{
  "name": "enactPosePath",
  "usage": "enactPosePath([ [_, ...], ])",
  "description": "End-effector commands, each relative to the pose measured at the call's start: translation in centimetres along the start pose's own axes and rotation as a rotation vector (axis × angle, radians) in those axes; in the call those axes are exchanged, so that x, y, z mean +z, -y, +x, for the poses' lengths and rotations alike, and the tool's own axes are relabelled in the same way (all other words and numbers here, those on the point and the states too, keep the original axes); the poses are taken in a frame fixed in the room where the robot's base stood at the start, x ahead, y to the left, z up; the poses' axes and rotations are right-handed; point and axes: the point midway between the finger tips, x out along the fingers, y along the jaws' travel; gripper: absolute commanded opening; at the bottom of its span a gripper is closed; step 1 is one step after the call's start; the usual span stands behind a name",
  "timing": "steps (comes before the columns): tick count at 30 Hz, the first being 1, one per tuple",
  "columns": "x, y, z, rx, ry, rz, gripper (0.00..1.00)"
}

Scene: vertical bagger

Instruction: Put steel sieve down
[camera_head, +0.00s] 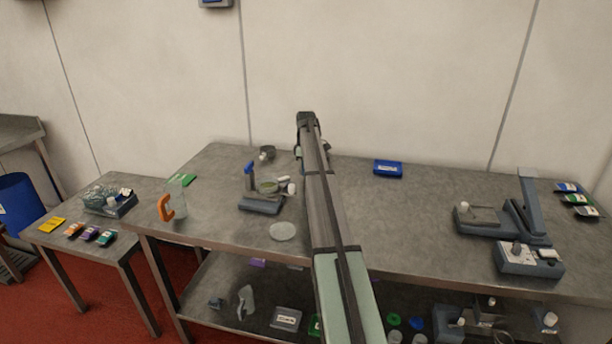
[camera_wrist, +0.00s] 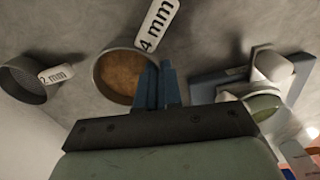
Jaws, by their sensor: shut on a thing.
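In the wrist view a round steel sieve (camera_wrist: 118,76) with a brownish mesh and a white "4 mm" tag (camera_wrist: 158,24) is at my gripper (camera_wrist: 158,84). The two dark blue fingers are shut at the sieve's rim, on the side near the tag. I cannot tell whether its base touches the grey table. A second sieve (camera_wrist: 18,82), tagged "2 mm", stands apart at the left of the wrist view. In the head view my arm hides the fingers and most or all of the held sieve.
A scale-like device (camera_head: 262,204) with a green-filled dish stands left of my arm on the table (camera_head: 225,222). A small round container (camera_head: 267,152) is behind it, and a clear disc (camera_head: 283,231) lies in front.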

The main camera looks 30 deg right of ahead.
Motion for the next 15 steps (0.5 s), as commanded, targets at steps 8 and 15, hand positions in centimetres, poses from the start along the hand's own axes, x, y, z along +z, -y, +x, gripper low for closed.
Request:
enactPosePath([
  [8, 0.0, 0.0, 2.4, 0.0, 0.0, 0.0, 0.0],
  [15, 0.0, 0.0, 2.5, 0.0, 0.0, 0.0, 0.0],
])
